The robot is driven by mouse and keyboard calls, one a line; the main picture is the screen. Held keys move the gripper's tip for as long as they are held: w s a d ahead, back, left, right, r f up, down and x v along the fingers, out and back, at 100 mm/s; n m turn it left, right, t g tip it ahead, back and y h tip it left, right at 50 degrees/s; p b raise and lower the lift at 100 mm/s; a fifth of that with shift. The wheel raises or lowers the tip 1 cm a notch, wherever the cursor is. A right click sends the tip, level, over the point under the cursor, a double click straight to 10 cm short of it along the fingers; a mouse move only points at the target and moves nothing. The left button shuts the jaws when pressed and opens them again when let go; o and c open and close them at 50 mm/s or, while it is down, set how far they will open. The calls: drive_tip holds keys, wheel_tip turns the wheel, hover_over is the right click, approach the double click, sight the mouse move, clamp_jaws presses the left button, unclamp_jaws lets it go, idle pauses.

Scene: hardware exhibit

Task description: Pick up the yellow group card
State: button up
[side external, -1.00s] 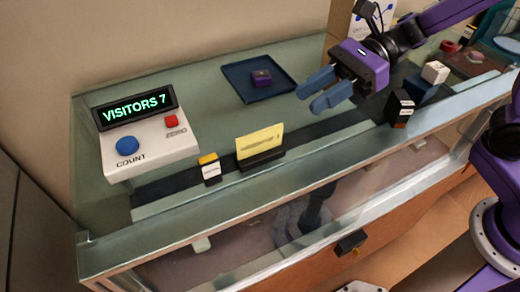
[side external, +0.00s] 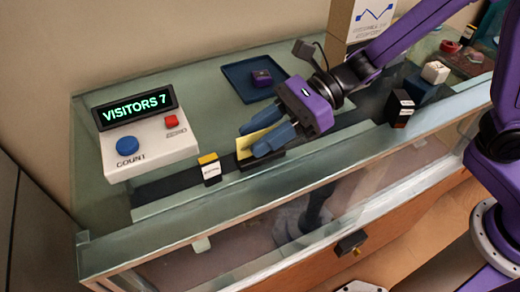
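The yellow group card (side external: 245,146) stands in a dark holder (side external: 250,163) on the glass counter, in the middle of the view. My gripper (side external: 258,143) is at the card, its blue fingers pointing left and covering much of the card's right and upper part. The fingers look parted a little, with the card at or between them. I cannot tell whether they touch or grip it. The card is still low at its holder.
A visitor counter (side external: 150,148) reading 7, with blue and red buttons, stands at left. A small yellow-topped block (side external: 210,170) is just left of the holder. A dark blue tray (side external: 235,72) with a purple block (side external: 262,77) lies behind. Dark (side external: 398,108) and white blocks (side external: 435,72) stand right.

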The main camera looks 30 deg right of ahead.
clamp_jaws()
drive_tip(key=shift+r, duration=0.15)
